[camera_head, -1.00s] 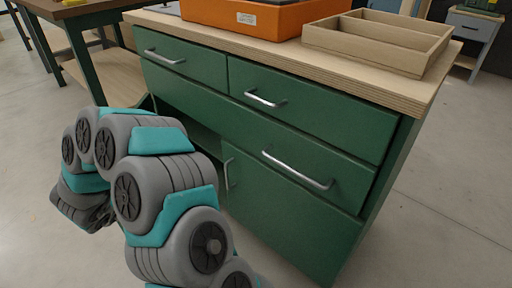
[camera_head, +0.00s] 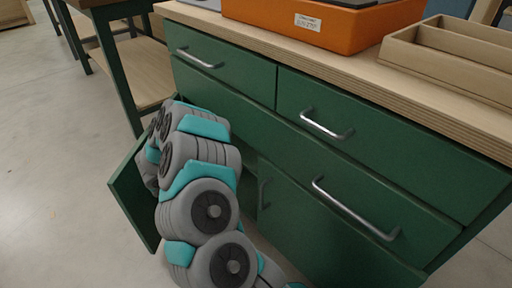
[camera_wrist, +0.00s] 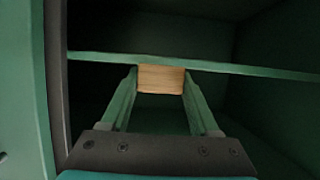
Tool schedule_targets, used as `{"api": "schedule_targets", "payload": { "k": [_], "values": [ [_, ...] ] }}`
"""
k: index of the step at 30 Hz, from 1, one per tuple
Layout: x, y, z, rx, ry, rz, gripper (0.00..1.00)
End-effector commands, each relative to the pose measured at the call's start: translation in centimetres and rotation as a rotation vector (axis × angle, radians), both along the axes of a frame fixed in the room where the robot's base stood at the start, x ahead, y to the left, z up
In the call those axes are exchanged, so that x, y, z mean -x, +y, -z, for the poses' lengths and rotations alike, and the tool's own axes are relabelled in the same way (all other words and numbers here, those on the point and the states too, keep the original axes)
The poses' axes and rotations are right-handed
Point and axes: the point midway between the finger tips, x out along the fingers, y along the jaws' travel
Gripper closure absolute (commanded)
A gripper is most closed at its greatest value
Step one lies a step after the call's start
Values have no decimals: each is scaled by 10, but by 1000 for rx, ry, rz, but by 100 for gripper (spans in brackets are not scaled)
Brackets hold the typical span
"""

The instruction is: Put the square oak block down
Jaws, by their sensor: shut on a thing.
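The square oak block (camera_wrist: 161,79) is a pale wooden piece with visible grain. In the wrist view it sits between the fingertips of my gripper (camera_wrist: 160,82), which is shut on it. The block is at the level of a green shelf (camera_wrist: 250,69) inside the dark cabinet compartment. I cannot tell whether it touches the shelf. In the head view my arm bends into the open left side of the green cabinet (camera_head: 330,240), and its own links hide my gripper and the block.
The open cabinet door (camera_head: 133,198) stands left of my arm, close to it. Drawers with metal handles (camera_head: 327,124) are on the right. On the worktop are an orange case (camera_head: 330,24) and a wooden divided tray (camera_head: 440,68). A table (camera_head: 130,65) stands behind left.

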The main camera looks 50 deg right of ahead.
Motion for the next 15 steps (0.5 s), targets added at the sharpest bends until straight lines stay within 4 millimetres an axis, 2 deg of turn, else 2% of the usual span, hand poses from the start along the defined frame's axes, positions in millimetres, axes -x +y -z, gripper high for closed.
{"api": "schedule_targets", "payload": {
  "k": [1,9,15],
  "values": [
    [2,-12,-1,1,-1,4,93],
    [9,-68,-9,2,0,3,93],
    [11,-101,-14,0,-2,1,93]
  ]
}}
